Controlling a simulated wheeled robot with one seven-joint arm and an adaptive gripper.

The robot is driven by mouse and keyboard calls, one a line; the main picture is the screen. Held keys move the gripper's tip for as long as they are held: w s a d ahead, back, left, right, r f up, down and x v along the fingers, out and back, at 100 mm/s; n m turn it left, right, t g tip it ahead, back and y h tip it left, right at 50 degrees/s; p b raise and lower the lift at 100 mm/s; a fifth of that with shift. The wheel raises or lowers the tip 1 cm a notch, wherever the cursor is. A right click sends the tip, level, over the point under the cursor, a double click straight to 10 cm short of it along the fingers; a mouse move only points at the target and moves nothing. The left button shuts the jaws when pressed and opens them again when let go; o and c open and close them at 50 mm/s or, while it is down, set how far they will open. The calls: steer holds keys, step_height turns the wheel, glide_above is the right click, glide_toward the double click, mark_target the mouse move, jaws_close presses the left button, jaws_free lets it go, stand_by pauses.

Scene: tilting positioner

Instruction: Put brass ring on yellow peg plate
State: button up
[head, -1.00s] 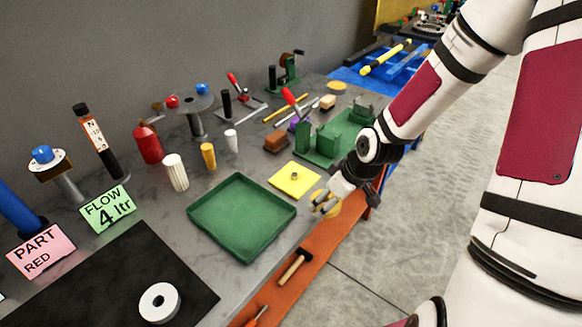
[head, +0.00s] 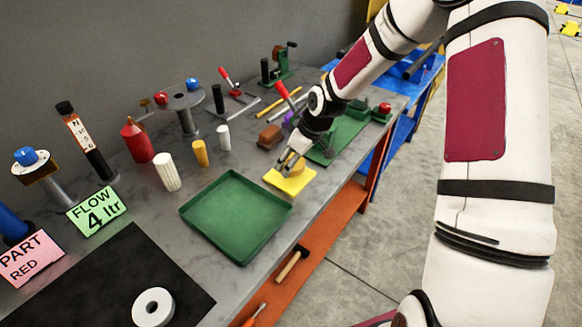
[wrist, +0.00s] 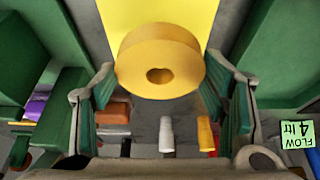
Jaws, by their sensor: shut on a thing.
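The brass ring (wrist: 160,50) is a thick gold disc with a small hole. It sits between the fingertips of my gripper (wrist: 163,75) in the wrist view, and my gripper is shut on it. The yellow peg plate (wrist: 135,12) shows behind the ring there. In the head view my gripper (head: 291,164) is over the yellow peg plate (head: 285,187), with the ring (head: 298,168) partly hidden by the fingers. The peg is hidden, so I cannot tell whether the ring is around it or above it.
A green tray (head: 190,212) lies to the left of the plate. A green fixture (head: 345,133) stands close behind my gripper. A brown block (head: 270,137) and white and yellow cylinders (head: 200,153) stand further back. The bench's front edge is near the plate.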

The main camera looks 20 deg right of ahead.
steer(key=shift+w+a, duration=0.15)
steer(key=shift+w, duration=0.35)
steer(key=shift+f, duration=1.75)
steer(key=shift+f, duration=0.1)
steer(key=o, duration=1.8)
steer(key=shift+s, duration=0.1)
steer(key=shift+o, duration=0.2)
